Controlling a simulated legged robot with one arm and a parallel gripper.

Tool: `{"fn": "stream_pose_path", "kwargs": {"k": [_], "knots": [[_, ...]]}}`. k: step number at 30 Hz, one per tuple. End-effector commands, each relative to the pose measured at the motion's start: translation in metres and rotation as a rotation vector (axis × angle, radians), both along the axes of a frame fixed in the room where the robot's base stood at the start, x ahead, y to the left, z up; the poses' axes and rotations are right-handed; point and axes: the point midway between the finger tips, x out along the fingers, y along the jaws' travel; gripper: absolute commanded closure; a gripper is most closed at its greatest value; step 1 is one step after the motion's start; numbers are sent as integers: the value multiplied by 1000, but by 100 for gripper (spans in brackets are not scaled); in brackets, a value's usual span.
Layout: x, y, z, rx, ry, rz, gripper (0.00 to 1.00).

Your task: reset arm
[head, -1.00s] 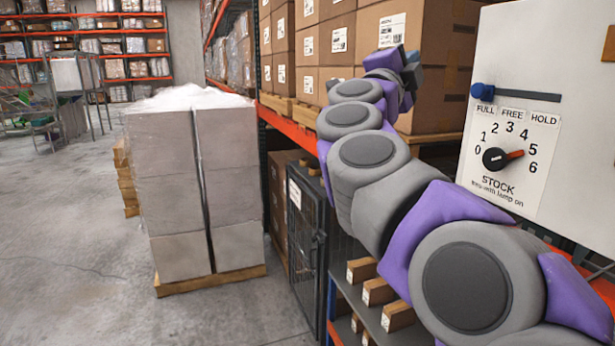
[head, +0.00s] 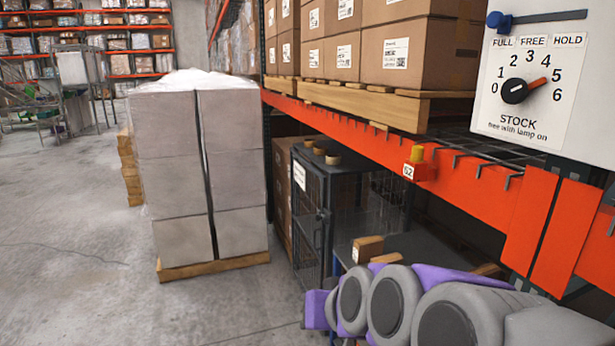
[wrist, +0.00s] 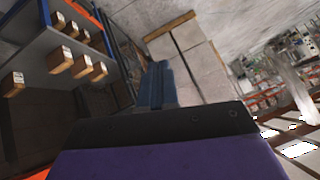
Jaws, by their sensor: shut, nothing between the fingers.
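My arm (head: 390,300) is folded low at the bottom right of the head view, in front of the shelf rack. Its fingers cannot be made out there. In the wrist view my gripper (wrist: 157,80) shows as dark blue fingers, shut and empty, with the floor and wrapped stack beyond. The white panel (head: 540,60) at the upper right has a STOCK dial (head: 515,91), its red pointer toward 5. A blue slider knob (head: 494,20) sits at the left end of its slot, above FULL. My gripper is away from the panel.
A wrapped stack of pale cartons (head: 195,170) stands on a pallet at left centre. A mesh cage (head: 308,215), an orange rack beam (head: 380,135) and large brown boxes (head: 415,45) are near the arm. The grey floor (head: 70,250) at left is clear.

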Motion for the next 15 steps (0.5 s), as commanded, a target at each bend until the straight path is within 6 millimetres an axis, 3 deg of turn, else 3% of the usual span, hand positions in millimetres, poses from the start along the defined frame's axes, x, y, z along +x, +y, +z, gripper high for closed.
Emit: {"fn": "stream_pose_path", "kwargs": {"k": [1, 6, 10, 15], "knots": [[-19, -12, -30, -42, 71, -1, 100], [-96, -53, -111, -174, 346, -8, 100], [-159, -85, -157, -258, 552, -30, 100], [-222, -114, -189, -332, 755, -61, 100]]}}
